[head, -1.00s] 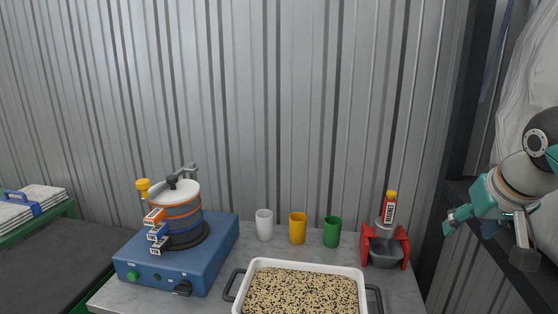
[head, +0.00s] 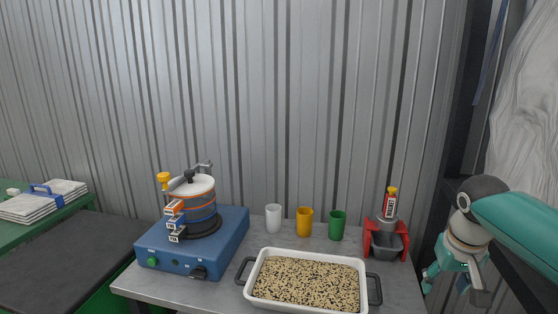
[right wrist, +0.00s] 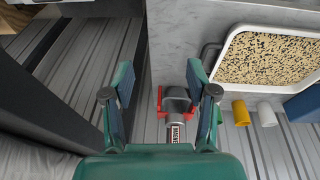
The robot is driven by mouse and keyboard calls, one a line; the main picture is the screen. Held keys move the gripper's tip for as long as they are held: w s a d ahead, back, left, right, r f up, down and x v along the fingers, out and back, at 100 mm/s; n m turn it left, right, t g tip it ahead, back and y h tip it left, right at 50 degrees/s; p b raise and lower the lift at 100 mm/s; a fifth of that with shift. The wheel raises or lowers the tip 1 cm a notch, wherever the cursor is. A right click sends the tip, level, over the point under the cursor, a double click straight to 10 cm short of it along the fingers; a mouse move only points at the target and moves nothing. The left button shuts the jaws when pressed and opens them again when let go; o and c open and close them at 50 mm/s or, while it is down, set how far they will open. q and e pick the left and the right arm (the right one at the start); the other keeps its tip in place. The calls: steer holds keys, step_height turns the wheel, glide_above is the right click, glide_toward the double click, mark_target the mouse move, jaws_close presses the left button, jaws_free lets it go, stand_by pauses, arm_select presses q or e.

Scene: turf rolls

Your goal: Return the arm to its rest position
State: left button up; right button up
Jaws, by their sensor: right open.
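My right gripper (head: 454,284) is at the right side of the head view, to the right of the red stand, with its teal arm coming in from the right edge. It hangs beside the table's right end. In the right wrist view the two teal fingers (right wrist: 160,82) are spread apart with nothing between their tips. My left gripper is not in view.
A dark shelf frame (head: 450,190) stands at right.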

steer(key=s+a+f+n+g+y+p, duration=0.1)
steer(key=s+a+f+g, duration=0.3)
steer(key=f, duration=0.9)
steer(key=s+a+f+n+y, duration=0.15)
steer(key=a+f, duration=0.35)
steer(key=f, duration=0.8)
steer(key=s+a+f+m+t+y+p, duration=0.1)
steer(key=s+a+f+m+t+y, duration=0.1)
steer(key=s+a+f, duration=1)
steer(key=shift+s+f+y, duration=0.45)
steer(key=shift+s+f, duration=1.05)
steer(key=shift+s, duration=0.55)
